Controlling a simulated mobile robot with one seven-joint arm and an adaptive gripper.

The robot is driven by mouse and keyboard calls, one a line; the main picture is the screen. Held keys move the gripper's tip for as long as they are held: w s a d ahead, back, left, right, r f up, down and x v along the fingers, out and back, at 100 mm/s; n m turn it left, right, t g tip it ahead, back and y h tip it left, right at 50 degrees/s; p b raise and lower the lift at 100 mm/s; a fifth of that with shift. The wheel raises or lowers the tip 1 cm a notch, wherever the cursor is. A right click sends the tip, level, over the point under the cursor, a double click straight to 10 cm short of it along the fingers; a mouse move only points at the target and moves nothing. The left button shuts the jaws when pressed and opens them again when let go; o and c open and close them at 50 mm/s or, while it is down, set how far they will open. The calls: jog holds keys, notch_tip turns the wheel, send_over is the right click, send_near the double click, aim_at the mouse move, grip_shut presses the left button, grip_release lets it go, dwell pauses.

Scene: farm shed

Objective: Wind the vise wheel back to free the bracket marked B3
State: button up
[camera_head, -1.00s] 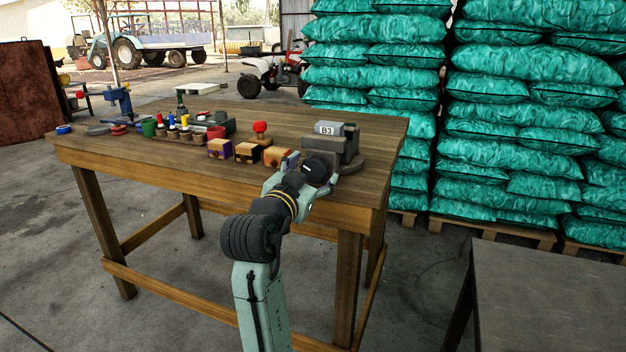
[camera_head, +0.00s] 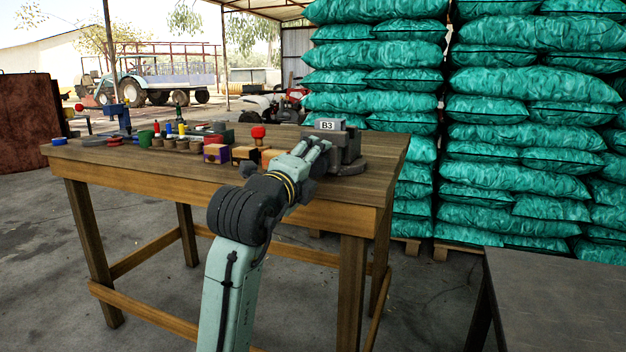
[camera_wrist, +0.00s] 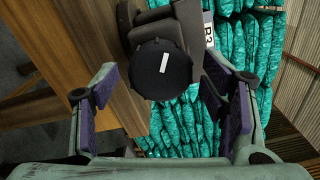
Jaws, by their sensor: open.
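The vise (camera_head: 348,150) stands on the right end of the wooden bench in the head view. The bracket marked B3 (camera_head: 328,124) sits at its top, its white label facing me. The vise wheel (camera_wrist: 160,70) is a black, ribbed round knob with a white mark, seen face-on in the wrist view. In the head view my gripper (camera_head: 314,150) hides most of the wheel.
Wooden blocks (camera_head: 216,153), a red knob (camera_head: 258,132) and several small tools stand left of the vise on the bench (camera_head: 150,165). Stacked green sacks (camera_head: 395,80) rise behind. A dark table (camera_head: 560,290) is at front right.

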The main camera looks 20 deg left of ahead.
jog(key=m+b, duration=0.3)
jog(key=m, duration=0.6)
jog(key=shift+c, duration=0.2)
jog(key=c, duration=1.3)
